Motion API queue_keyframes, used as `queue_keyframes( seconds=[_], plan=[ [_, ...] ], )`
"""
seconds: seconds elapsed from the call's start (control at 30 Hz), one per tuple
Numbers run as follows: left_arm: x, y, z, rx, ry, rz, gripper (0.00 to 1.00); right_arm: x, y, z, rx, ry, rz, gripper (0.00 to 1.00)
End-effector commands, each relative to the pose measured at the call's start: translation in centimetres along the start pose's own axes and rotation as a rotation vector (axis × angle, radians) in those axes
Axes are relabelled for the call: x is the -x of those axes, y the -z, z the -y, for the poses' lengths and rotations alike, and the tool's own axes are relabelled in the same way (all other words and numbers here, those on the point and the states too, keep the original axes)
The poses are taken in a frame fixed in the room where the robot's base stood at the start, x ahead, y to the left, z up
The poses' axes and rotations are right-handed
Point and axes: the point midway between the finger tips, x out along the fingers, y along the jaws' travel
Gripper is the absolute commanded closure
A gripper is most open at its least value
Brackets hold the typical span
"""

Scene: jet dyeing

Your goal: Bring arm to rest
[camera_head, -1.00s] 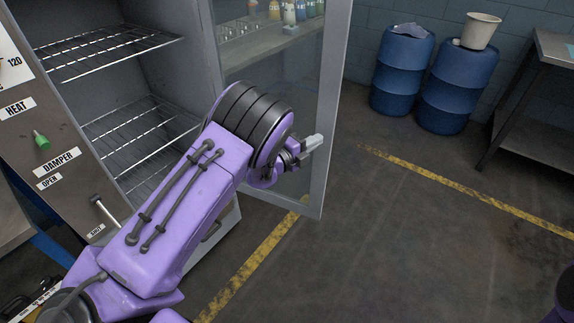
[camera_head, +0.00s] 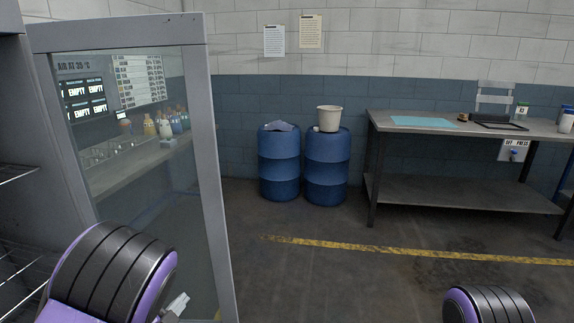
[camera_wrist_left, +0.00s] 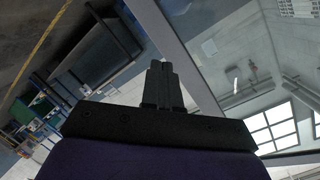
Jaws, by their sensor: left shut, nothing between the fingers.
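My left arm comes in at the bottom left of the head view, its black-banded purple joint in front of the open glass door (camera_head: 140,190) of the cabinet. My left gripper (camera_head: 176,304) shows small and pale just right of that joint, near the door's lower part. In the left wrist view its two dark fingers (camera_wrist_left: 161,80) are together with nothing between them, and the door's frame and pane are beside them. A rounded part of my right arm shows at the bottom right of the head view; its gripper is out of frame.
The cabinet's wire racks (camera_head: 18,275) are at the left edge. Two blue drums (camera_head: 279,165) stand by the back wall, one bearing a pale bucket (camera_head: 329,118). A metal workbench (camera_head: 455,128) stands at the right. The floor (camera_head: 340,285) in the middle is clear.

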Motion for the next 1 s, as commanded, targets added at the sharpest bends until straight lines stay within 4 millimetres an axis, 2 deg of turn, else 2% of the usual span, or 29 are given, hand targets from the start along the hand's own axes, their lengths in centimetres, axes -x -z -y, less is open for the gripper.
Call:
queue_keyframes(
  seconds=[0.03, 0.1, 0.17, 0.2, 0.3, 0.4, 0.5, 0.63, 1.0],
  plan=[
    [1.9, -3.7, -2.5, 0.226, -0.005, 0.149, 1.00, 0.0, 0.0, 0.0, 0.000, 0.000, 0.000, 0.57],
    [5.1, -8.2, -6.0, 0.523, 0.024, 0.357, 1.00, 0.1, 0.0, 0.0, 0.000, 0.000, 0.000, 0.57],
    [8.5, -11.5, -9.1, 0.733, 0.069, 0.527, 1.00, 0.2, 0.1, 0.0, 0.000, 0.000, 0.000, 0.57],
    [11.0, -13.2, -11.2, 0.850, 0.103, 0.638, 1.00, 0.2, 0.1, 0.0, 0.000, 0.000, 0.000, 0.57],
    [17.4, -16.3, -15.9, 1.057, 0.190, 0.889, 1.00, 0.3, 0.1, 0.0, 0.000, 0.000, 0.000, 0.57],
    [22.9, -17.6, -19.4, 1.125, 0.230, 1.075, 1.00, 0.3, 0.1, 0.0, 0.000, 0.000, 0.000, 0.57],
    [26.1, -18.0, -21.6, 1.146, 0.225, 1.171, 1.00, 0.4, 0.2, 0.0, 0.000, 0.000, 0.000, 0.57],
    [27.5, -18.4, -22.4, 1.143, 0.221, 1.208, 1.00, 0.4, 0.2, 0.0, 0.000, 0.000, 0.000, 0.57],
    [27.3, -18.4, -22.3, 1.141, 0.219, 1.203, 1.00, 0.4, 0.2, 0.0, 0.000, 0.000, 0.000, 0.57]
  ],
)
